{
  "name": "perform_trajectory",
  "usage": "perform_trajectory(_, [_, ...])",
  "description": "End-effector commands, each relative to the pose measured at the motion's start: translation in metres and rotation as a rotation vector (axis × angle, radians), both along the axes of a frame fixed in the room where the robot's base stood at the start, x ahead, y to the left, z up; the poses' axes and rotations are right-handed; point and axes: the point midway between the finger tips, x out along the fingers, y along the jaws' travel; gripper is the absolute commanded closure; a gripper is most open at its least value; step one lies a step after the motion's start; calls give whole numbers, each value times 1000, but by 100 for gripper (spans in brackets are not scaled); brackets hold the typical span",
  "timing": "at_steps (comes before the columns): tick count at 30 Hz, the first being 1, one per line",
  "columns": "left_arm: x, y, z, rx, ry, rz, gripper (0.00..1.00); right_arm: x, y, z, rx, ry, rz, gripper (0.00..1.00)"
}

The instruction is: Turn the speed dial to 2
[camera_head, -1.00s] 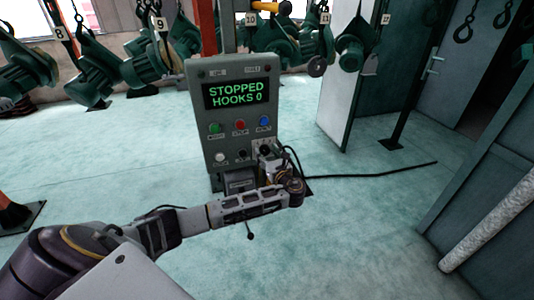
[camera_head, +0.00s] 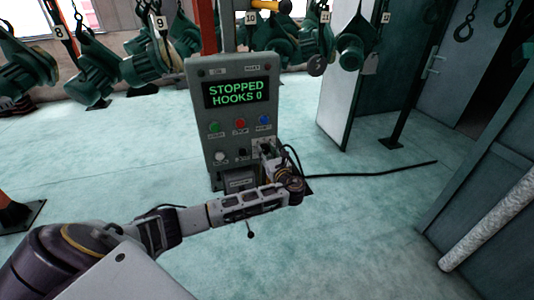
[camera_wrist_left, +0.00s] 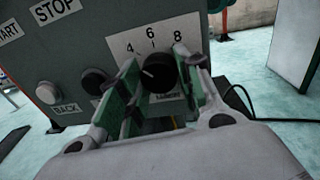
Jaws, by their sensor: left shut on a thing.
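The grey control box (camera_head: 248,82) stands on the floor in the head view. Its screen (camera_head: 235,92) reads STOPPED, HOOKS 0. The black speed dial (camera_wrist_left: 157,77) shows in the left wrist view on a white plate marked 4, 6 and 8; other marks are hidden. Its pale pointer line slants to the upper left, roughly toward the 4 side. My left gripper (camera_wrist_left: 160,82) is shut on the dial, one finger on each side. In the head view my left gripper (camera_head: 268,158) covers most of the dial plate at the box's lower right. My right gripper is not in view.
Green, red and blue buttons (camera_head: 240,124) sit above the dial row. A white button (camera_head: 220,156) and a black knob (camera_wrist_left: 95,80) are left of the dial. A black cable (camera_head: 370,172) runs right across the floor. Green hoists (camera_head: 155,58) hang behind.

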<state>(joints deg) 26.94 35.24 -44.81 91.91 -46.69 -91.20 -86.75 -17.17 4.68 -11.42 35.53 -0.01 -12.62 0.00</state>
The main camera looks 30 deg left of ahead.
Motion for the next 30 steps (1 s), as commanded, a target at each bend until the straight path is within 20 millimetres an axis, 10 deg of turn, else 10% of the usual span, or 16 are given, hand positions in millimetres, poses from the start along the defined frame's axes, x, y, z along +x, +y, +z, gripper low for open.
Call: perform_trajectory(30, [0,-1,0,-410,-478,0,89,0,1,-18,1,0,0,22])
